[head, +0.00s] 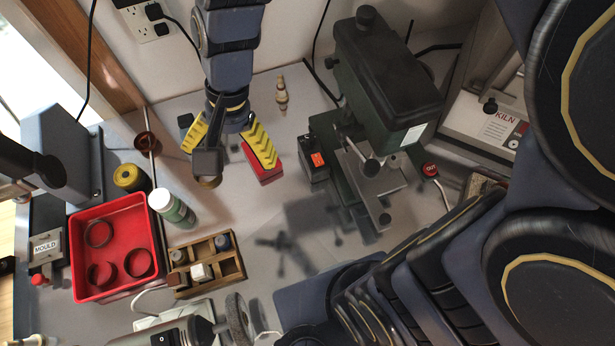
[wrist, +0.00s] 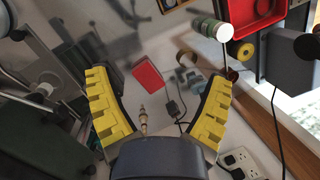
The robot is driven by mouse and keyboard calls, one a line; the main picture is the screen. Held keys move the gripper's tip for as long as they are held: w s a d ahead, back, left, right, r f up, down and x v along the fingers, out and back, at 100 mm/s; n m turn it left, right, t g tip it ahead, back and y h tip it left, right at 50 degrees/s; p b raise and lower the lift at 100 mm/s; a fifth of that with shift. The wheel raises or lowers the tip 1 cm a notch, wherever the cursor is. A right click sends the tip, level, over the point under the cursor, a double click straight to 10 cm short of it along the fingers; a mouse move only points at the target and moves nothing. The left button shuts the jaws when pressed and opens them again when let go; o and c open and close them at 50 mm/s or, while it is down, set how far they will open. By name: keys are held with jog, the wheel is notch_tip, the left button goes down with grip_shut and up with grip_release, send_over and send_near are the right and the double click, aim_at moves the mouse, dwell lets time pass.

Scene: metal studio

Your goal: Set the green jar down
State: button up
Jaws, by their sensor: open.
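The wooden organiser (head: 178,293) holds several small items. A yellow roll (head: 128,177) lies left of the jar. The red block (head: 265,174) is by my right finger, with a small turned piece (head: 282,93) behind. A green drill press (head: 385,80) stands right. Bench between is fairly clear.

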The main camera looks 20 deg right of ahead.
jog(key=s+d+r+n+h, duration=0.2)
jog(key=s+d+r+n, duration=0.2)
jog(key=s+d, duration=0.7)
jog(key=shift+s+n+h, duration=0.3)
jog(key=shift+s+n, duration=0.05)
jog(key=shift+n, duration=0.45)
